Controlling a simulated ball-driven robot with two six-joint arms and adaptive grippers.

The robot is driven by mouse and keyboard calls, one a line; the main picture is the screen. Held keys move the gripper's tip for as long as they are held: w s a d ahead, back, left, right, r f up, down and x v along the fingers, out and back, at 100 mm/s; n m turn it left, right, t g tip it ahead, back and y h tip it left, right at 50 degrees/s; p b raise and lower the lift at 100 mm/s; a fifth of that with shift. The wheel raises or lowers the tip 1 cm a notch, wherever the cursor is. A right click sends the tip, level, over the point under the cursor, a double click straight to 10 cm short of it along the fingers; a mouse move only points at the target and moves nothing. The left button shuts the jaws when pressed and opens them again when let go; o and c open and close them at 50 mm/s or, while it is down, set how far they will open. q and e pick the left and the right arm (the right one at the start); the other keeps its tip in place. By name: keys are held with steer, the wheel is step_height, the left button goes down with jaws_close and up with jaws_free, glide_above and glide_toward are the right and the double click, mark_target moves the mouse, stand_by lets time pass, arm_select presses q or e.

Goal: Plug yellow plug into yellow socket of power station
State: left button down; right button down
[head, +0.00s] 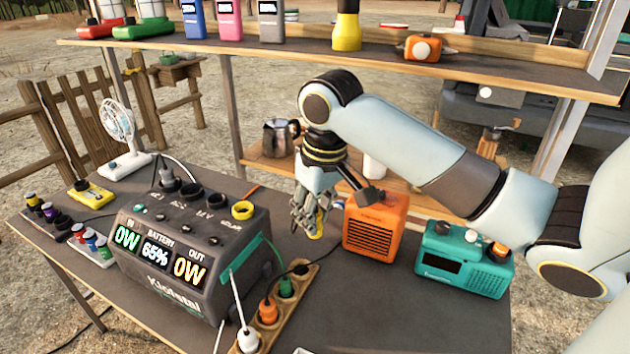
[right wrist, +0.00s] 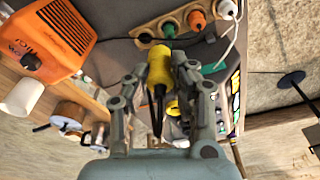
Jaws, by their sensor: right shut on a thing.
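My right gripper (head: 312,218) hangs above the table between the power station and the orange heater. It is shut on the yellow plug (right wrist: 160,68), which shows between the fingers in the right wrist view; in the head view the fingers mostly hide it. The dark power station (head: 160,285) stands at the left of the table with lit displays. Its yellow socket (head: 242,210) is on the top at the right end, and looks empty. The gripper is to the right of this socket and apart from it. My left gripper is not in view.
A wooden power strip (head: 305,280) with orange, green and white plugs lies right of the station. An orange heater (head: 375,228) and a teal radio (head: 465,260) stand to the right. A shelf (head: 380,62) with several items runs above. A white fan (head: 118,130) stands back left.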

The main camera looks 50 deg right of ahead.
steer(key=w+b, duration=0.5)
steer(key=w, duration=1.6)
steer(key=shift+w+a+b, duration=0.35)
steer(key=shift+a+b, duration=0.05)
steer(key=shift+a, duration=0.05)
steer(key=shift+f, duration=0.1)
steer(key=shift+f+b, duration=0.55)
steer(key=shift+f, duration=0.85)
steer(key=shift+p, duration=0.55)
